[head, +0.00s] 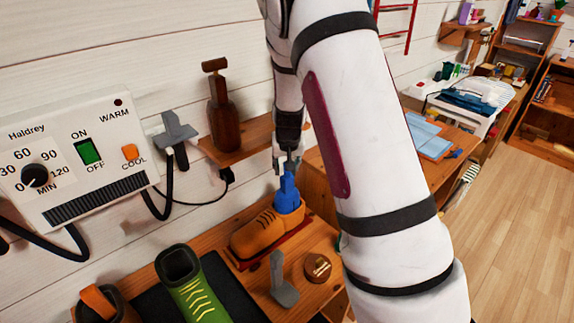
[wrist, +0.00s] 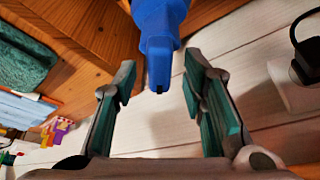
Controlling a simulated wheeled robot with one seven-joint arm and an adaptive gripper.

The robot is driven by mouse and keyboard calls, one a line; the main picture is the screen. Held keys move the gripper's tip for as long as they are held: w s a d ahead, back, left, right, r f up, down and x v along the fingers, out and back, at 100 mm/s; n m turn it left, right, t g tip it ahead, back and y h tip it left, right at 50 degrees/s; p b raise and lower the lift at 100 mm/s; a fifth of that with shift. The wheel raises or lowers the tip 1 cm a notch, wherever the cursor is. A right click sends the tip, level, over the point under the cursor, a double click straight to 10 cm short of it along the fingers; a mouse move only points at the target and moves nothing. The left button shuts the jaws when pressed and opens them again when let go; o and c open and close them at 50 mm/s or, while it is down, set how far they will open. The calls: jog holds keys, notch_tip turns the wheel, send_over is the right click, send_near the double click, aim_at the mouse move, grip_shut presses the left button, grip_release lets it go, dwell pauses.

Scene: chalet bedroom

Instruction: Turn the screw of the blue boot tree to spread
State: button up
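The blue boot tree (head: 289,196) stands upright in an orange-brown laced shoe (head: 258,232) on the wooden bench. In the wrist view the blue boot tree (wrist: 160,22) comes in from the top, and its narrow end points down between the fingers. My gripper (head: 287,163) is just above the boot tree in the head view. In the wrist view my gripper (wrist: 160,82) is open, with a green-padded finger on each side of the narrow blue end. Gaps show on both sides, so it does not appear to grip. The screw itself is not clearly distinguishable.
A white control box (head: 75,155) with a dial and switches is on the left wall. A brown wooden bottle-like object (head: 222,112) stands on a shelf. A green boot (head: 192,288), a grey stand (head: 282,285) and a round tin (head: 318,267) are near the shoe.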

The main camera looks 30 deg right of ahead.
jog(key=v, duration=1.2)
